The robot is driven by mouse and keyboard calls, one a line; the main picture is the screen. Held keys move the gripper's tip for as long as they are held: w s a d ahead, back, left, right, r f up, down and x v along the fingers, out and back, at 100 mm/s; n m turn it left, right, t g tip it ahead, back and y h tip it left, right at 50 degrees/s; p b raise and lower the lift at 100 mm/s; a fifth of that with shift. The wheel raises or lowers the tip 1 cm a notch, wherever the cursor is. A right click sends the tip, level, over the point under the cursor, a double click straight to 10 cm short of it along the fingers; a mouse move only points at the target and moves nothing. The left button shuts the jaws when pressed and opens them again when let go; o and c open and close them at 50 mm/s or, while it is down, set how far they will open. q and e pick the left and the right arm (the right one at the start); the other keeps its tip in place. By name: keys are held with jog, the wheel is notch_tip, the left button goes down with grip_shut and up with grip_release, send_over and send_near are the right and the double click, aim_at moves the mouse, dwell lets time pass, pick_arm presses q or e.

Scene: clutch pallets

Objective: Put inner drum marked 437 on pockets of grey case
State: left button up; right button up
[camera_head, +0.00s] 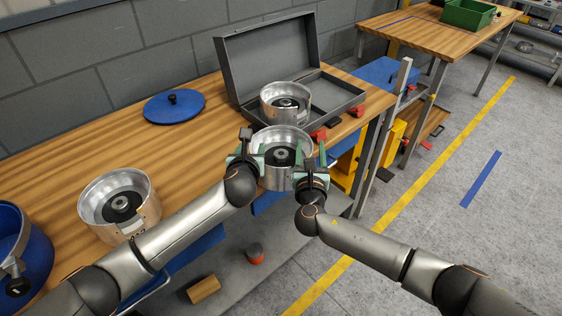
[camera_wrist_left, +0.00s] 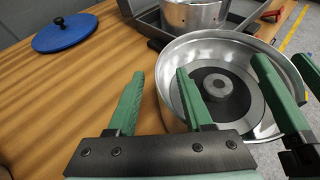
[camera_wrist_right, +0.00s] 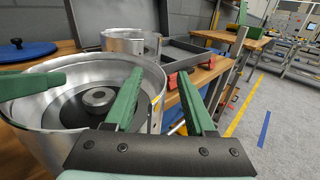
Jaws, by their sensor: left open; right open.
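A silver inner drum (camera_head: 281,135) with a dark hub is between my two grippers at the table's front edge; I cannot read its marking or tell whether it rests on the table. My left gripper (camera_head: 247,153) is open, its fingers on either side of the drum's left rim. My right gripper (camera_head: 311,162) is open, its fingers straddling the right rim. The drum's bowl also shows in the left wrist view (camera_wrist_left: 215,50) and right wrist view (camera_wrist_right: 85,65). The open grey case (camera_head: 337,97) stands behind. A second drum (camera_head: 285,93) sits in its left part.
A third drum (camera_head: 120,205) stands on the wooden table (camera_head: 190,145) at the left; its marking is illegible. A blue lid (camera_head: 174,107) lies behind, and a blue barrel (camera_head: 22,250) is at far left. Red clamps (camera_head: 320,135) lie by the case. The case's right part looks empty.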

pick_arm(q)
jog(key=shift+w+f, duration=0.25)
jog(key=shift+w, duration=0.4)
pick_arm(e)
jog(key=shift+w, duration=0.7)
pick_arm(q)
jog(key=shift+c, duration=0.3)
pick_arm(e)
jog(key=shift+c, duration=0.3)
pick_arm(q)
grip_shut()
pick_arm(e)
jog(key=shift+d, duration=0.1)
jog(key=c, duration=0.8)
pick_arm(q)
jog(key=shift+a+f, duration=0.1)
pick_arm(e)
grip_shut()
